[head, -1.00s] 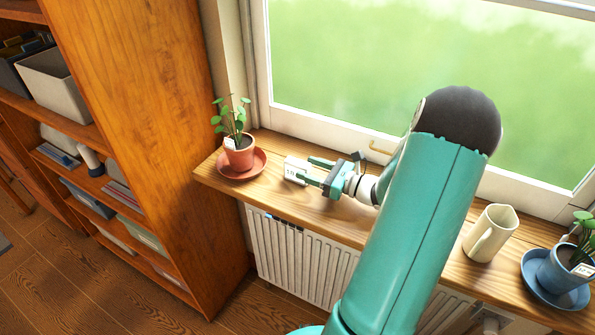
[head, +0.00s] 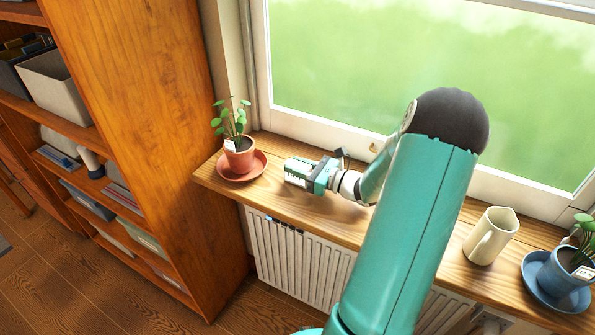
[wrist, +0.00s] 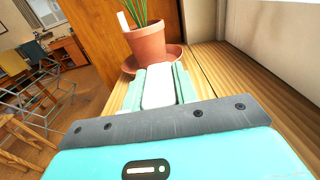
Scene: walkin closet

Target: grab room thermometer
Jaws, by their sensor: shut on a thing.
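The room thermometer (head: 298,171) is a small white box on the wooden windowsill, just right of the terracotta plant pot. My gripper (head: 303,173) is shut on it, with a teal finger along each side. In the wrist view the white thermometer (wrist: 158,88) sits between the two fingers (wrist: 159,90), short of the pot's saucer. Its display face is mostly hidden by the near finger in the head view. I cannot tell whether it is touching the sill or just above it.
A terracotta pot (head: 239,157) with a plant stands on a saucer (head: 227,174) beyond the fingertips. A wooden bookcase (head: 150,120) is at left; the window is behind.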

